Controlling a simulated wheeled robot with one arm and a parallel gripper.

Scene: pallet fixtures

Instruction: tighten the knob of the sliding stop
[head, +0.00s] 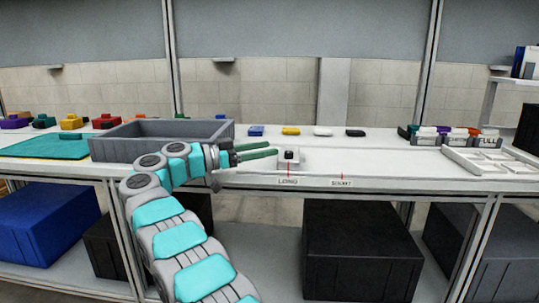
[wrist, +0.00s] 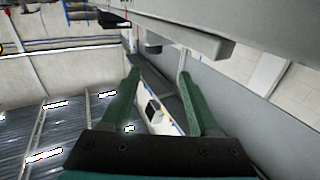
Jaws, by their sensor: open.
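The sliding stop (head: 291,163) is a small pale block on the white bench, with a dark knob (head: 289,154) on its front. A red line runs below it to the label LONG (head: 288,181). A second red mark stands over the label SHORT (head: 341,183) to the right. My gripper (head: 272,149) is just left of the knob, its green fingers pointing right towards it. In the wrist view the two fingers (wrist: 158,76) are spread apart with nothing held between them. I cannot tell for sure which shape in the wrist view is the knob.
A grey bin (head: 120,151) stands on the bench behind my arm, left of the stop. Blue, yellow, white and black pieces (head: 290,131) lie along the back. A white divided tray (head: 490,162) is at the right. The bench right of the stop is clear.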

